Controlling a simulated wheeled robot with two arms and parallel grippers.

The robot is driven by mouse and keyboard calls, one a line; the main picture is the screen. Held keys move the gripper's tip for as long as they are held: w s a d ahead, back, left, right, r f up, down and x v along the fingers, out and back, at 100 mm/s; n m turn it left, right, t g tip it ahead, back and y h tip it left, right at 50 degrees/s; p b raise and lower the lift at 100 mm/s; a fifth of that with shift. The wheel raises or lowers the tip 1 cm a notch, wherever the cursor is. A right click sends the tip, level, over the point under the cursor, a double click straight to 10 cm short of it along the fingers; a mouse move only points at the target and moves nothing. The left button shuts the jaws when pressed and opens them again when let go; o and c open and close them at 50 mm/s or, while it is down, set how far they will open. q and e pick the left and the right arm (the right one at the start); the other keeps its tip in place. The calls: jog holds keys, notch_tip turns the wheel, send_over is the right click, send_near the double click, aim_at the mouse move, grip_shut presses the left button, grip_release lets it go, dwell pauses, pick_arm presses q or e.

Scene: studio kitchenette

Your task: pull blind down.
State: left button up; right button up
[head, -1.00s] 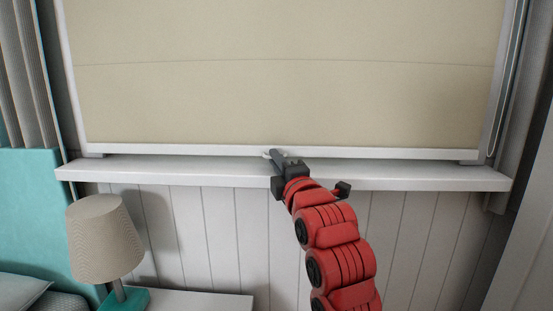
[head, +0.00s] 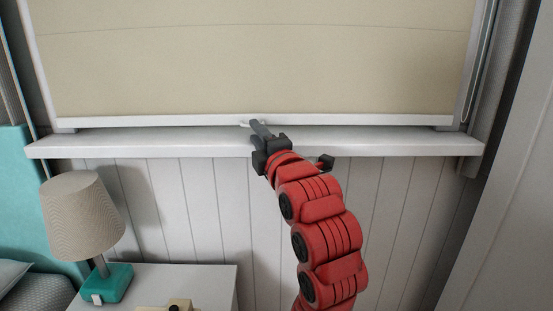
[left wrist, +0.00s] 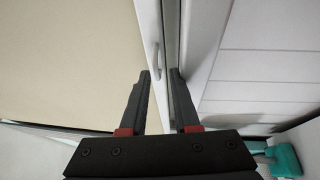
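The beige blind (head: 250,70) covers the window almost to the sill. Its white bottom bar (head: 360,120) hangs just above the window sill. A small pull handle (head: 245,124) is at the middle of the bar; it also shows in the left wrist view (left wrist: 155,62). My left gripper (head: 257,130) is at the handle, in front of the bar. In the left wrist view its two fingers (left wrist: 160,74) are apart with a clear gap, and the handle appears just beyond the tips. I cannot tell whether a finger touches it. My right gripper is not in view.
The white sill (head: 400,144) runs under the blind. A lamp (head: 82,218) with a teal base stands on a white bedside table (head: 215,280) at the lower left. The panelled wall (head: 395,210) below the sill is bare. A cord (head: 485,50) hangs at the right.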

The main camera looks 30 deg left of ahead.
pick_arm(q)
jog(key=b+v, duration=0.2)
jog(key=v, duration=1.3)
jog(key=shift+s+d, duration=0.15)
jog(key=shift+d, duration=0.15)
jog(key=shift+f, duration=0.1)
